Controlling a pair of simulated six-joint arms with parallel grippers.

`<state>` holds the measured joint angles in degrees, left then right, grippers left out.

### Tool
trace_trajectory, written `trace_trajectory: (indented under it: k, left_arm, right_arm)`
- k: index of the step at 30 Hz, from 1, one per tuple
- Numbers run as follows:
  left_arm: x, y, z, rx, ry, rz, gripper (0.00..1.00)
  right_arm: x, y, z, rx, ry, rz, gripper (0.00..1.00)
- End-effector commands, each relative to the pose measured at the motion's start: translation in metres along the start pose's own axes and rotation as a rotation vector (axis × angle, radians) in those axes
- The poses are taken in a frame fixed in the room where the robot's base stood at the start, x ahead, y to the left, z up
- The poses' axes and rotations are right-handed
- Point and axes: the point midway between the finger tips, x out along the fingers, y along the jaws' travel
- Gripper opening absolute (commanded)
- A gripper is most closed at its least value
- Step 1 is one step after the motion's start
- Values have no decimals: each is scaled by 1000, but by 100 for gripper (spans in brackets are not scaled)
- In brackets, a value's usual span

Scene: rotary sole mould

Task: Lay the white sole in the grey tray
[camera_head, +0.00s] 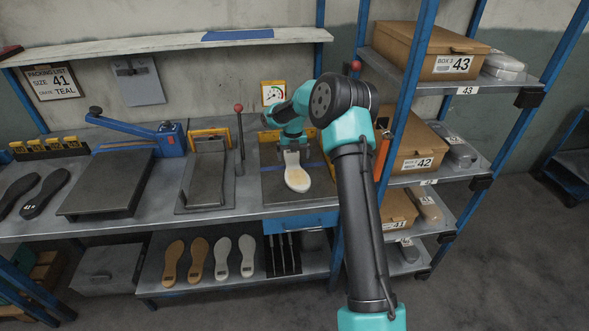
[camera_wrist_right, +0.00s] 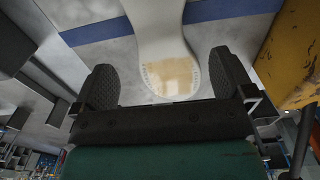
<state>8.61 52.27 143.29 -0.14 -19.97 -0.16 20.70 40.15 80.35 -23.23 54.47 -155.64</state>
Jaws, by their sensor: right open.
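The white sole (camera_head: 298,181) with a tan patch lies on a dark grey plate (camera_head: 266,187) crossed by a blue stripe, at the right end of the bench. In the right wrist view the sole (camera_wrist_right: 160,35) has its tan-patched end towards me. My right gripper (camera_head: 291,159) is over the plate at the sole's far end. Its fingers stand open on either side of the sole (camera_wrist_right: 168,78), with visible gaps and nothing held. I cannot tell whether this plate is the grey tray. My left gripper is not in view.
A blue-handled press (camera_head: 112,180) is farther left. A rack post (camera_head: 405,95) and boxes (camera_head: 418,158) crowd the right side. Several soles (camera_head: 222,258) lie on the lower shelf.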

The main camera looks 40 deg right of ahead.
Motion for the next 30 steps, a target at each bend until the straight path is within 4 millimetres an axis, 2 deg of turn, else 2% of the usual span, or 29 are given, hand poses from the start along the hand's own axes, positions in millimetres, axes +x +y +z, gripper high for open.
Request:
trace_trajectory:
  k: [5, 12, 15, 30]
  left_arm:
    - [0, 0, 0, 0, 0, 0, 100]
    - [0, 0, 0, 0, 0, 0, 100]
    - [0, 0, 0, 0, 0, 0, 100]
    - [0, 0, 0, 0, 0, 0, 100]
  right_arm:
    - [11, 0, -2, 0, 1, 0, 100]
    - [43, -1, -4, 2, 2, 0, 100]
    - [51, 0, -4, 1, 1, 0, 100]
    - [52, 0, -4, 0, 0, 0, 100]
